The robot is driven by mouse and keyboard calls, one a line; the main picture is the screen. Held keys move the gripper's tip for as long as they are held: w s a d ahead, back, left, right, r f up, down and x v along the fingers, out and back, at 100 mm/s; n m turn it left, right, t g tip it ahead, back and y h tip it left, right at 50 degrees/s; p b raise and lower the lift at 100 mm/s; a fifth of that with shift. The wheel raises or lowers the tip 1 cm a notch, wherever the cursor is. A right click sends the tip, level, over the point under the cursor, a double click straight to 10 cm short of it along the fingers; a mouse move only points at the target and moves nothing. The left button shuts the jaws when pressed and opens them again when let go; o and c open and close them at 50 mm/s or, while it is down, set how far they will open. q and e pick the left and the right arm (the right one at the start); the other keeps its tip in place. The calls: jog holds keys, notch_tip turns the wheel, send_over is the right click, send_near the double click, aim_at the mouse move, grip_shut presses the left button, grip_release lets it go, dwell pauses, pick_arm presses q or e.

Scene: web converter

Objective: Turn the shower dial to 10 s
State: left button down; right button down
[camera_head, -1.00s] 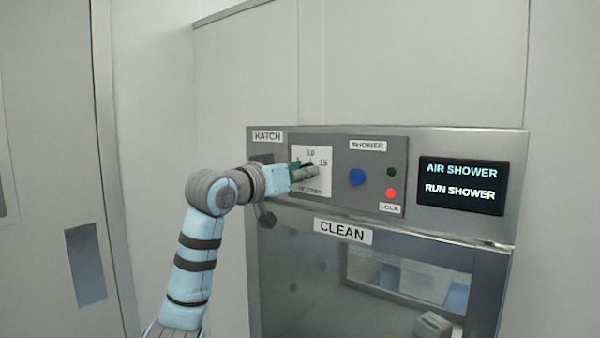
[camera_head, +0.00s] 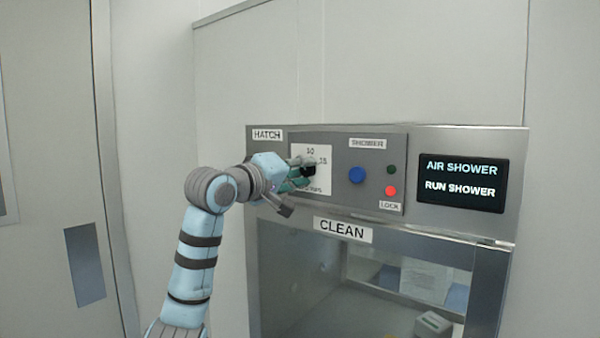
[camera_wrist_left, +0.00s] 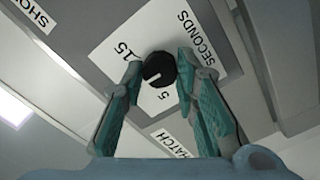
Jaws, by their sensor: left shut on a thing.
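The shower dial is a small black round knob (camera_head: 309,171) on a white plate (camera_head: 325,153) at the panel's left. The plate shows 10 and 15 in the head view. In the left wrist view the knob (camera_wrist_left: 158,67) sits between my left fingertips (camera_wrist_left: 160,64), which are shut on it from both sides. A light notch on the knob seems to point between the 5 and the 15; the 10 is hidden there behind a finger. My left gripper (camera_head: 304,172) also partly covers the plate in the head view. My right gripper is not in view.
A blue button (camera_head: 357,176), a dark green lamp (camera_head: 391,170) and a lit red lamp (camera_head: 391,191) are right of the dial. The screen (camera_head: 461,184) reads AIR SHOWER, RUN SHOWER. A glass-fronted chamber marked CLEAN (camera_head: 342,230) lies below.

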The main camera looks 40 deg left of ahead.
pick_arm(q)
jog(key=shift+n, duration=0.3)
jog(key=c, duration=1.2)
grip_release()
jog(key=shift+c, duration=0.2)
jog(key=s, duration=1.2)
jog(key=shift+d, duration=0.2)
jog(key=shift+a, duration=0.15)
